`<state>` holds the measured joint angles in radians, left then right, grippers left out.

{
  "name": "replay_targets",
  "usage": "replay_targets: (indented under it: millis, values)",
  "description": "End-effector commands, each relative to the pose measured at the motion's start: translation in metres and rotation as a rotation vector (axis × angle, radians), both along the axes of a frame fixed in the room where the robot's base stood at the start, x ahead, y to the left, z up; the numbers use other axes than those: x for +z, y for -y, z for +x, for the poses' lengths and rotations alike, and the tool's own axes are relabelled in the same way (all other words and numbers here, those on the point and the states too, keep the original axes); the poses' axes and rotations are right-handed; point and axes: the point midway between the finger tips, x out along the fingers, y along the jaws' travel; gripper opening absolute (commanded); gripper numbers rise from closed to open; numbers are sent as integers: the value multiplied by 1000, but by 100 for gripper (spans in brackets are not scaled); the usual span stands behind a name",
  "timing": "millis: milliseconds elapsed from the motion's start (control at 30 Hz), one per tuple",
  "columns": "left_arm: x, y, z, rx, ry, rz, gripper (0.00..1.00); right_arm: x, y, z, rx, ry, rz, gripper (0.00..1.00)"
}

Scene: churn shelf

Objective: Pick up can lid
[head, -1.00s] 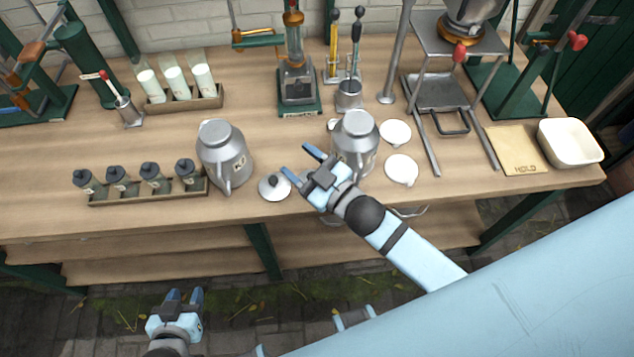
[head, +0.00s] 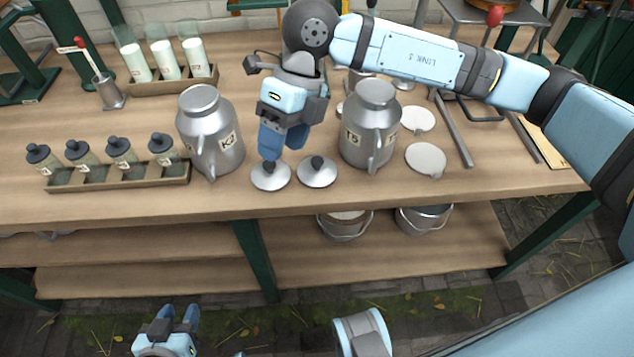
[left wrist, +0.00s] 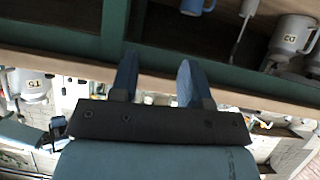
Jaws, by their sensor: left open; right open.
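Two grey can lids with dark knobs lie on the bench between two metal cans. The left lid (head: 270,176) is beside the can marked K2 (head: 205,135); the right lid (head: 317,173) is beside the can marked T5 (head: 371,125). My right gripper (head: 273,153) is open and points down just above the left lid's knob; whether its fingers straddle the knob I cannot tell. My left gripper (head: 180,318) is open and empty, low in front of the bench. Its open fingers (left wrist: 158,75) show in the left wrist view.
A rack of several small dark-capped jars (head: 120,177) stands left of the K2 can. Flat pale discs (head: 426,159) lie right of the T5 can. Metal buckets (head: 343,222) sit on the lower shelf. The bench front between the jar rack and the lids is clear.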

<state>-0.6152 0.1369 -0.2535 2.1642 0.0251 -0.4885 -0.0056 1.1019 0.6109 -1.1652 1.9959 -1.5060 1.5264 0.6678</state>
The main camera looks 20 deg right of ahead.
Motion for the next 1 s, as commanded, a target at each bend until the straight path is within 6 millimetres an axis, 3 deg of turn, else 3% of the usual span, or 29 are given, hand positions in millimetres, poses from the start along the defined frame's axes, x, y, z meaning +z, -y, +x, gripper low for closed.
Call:
replay_targets:
  millis: [33, 100, 300, 433, 733, 1000]
  values:
    - [-11, 1, 1, -1, 4, -3, 43, -7, 18, 14, -17, 71, -102, 56]
    - [-16, 2, 1, -2, 4, -5, 43, -5, 40, 28, -45, 142, -222, 56]
    - [-17, 4, 1, -5, 8, -11, 43, 3, 73, 48, -102, 244, -396, 56]
    - [-15, 4, 1, -6, 13, -14, 43, -9, 75, 49, -108, 249, -412, 56]
    - [-20, 5, 1, -6, 16, -19, 43, -65, 75, 49, -107, 248, -409, 56]
    - [-18, 5, 2, -7, 20, -23, 43, -83, 74, 49, -106, 250, -407, 56]
